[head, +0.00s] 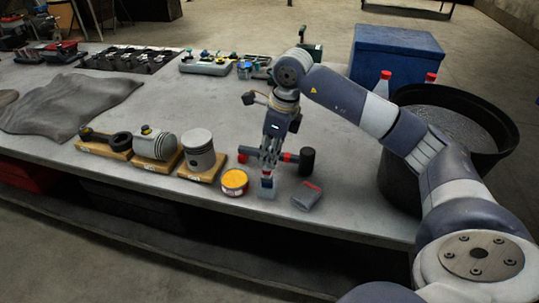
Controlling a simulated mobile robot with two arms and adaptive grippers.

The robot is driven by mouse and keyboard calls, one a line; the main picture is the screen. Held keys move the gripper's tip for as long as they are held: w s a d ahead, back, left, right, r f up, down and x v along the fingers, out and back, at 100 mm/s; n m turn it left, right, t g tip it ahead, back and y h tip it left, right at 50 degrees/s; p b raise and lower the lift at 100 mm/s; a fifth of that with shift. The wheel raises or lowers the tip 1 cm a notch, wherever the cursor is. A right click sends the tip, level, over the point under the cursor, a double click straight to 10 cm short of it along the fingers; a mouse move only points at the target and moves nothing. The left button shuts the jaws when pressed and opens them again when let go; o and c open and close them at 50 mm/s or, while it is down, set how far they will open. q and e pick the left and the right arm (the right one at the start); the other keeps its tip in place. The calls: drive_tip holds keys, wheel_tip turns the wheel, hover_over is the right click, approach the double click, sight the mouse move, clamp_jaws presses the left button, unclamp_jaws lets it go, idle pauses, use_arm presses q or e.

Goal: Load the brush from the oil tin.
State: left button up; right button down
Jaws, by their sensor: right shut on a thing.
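The oil tin (234,182) is a low round tin with a red and white side and a yellow-orange top. It stands near the bench's front edge. My right gripper (269,160) points down just right of the tin and is shut on the brush (268,188). The fingers hide the brush's upper part. My left gripper is out of view.
A dark cylinder (307,161) with a red band stands right of the gripper. A grey block with a red edge (307,197) lies in front of it.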

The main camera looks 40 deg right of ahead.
drive_tip(key=shift+r+p, duration=1.1)
drive_tip(key=shift+r, duration=0.75)
idle(0.3)
